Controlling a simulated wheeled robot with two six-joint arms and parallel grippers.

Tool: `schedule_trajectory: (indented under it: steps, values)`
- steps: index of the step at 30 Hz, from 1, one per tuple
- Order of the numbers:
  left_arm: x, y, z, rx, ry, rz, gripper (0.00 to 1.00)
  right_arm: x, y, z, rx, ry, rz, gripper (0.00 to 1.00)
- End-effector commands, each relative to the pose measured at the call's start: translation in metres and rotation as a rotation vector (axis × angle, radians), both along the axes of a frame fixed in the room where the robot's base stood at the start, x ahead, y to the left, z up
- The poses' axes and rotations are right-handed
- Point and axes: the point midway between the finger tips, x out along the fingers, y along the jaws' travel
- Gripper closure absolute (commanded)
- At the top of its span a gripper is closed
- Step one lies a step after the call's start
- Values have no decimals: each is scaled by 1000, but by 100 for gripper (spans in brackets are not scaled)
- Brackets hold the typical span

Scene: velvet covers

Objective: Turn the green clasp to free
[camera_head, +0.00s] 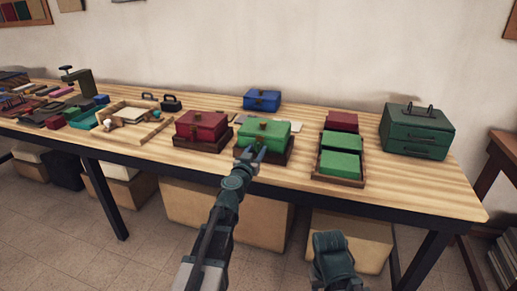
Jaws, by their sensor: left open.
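The green box (277,136) sits on a dark brown base (285,154) near the front of the table. A small brass-coloured clasp (262,127) shows at its front upper edge; its exact turn is too small to tell. My left gripper (252,153) is open at the lower front of this box, just below the clasp. It hides part of the box front and base. I cannot tell whether it touches the box. My right arm shows at the bottom right, but its gripper fingers are not visible.
A red box (203,124) on its own base stands to the left, and a blue box (262,99) behind. To the right are a wooden tray (338,181) with green and red blocks and a dark green chest (416,132). Tools and a wooden frame crowd the left.

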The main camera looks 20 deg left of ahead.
Motion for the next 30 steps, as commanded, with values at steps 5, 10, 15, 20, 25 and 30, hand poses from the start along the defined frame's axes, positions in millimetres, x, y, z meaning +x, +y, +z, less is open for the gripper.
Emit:
schedule_trajectory:
  steps: [5, 10, 15, 20, 25, 30]
  values:
    - [6, 0, 0, 0, 0, 1, 52, 0, 0, 0, 0, 0, 0, 50]
    - [6, 0, 0, 0, 0, 1, 52, 0, 0, 0, 0, 0, 0, 50]
    - [6, 0, 0, 0, 0, 1, 83, 0, 0, 0, 0, 0, 0, 50]
    - [6, 0, 0, 0, 0, 1, 100, 0, 0, 0, 0, 0, 0, 50]
    - [6, 0, 0, 0, 0, 1, 100, 0, 0, 0, 0, 0, 0, 50]
    - [6, 0, 0, -14, 0, 1, 100, 0, 0, 0, 0, 0, 0, 50]
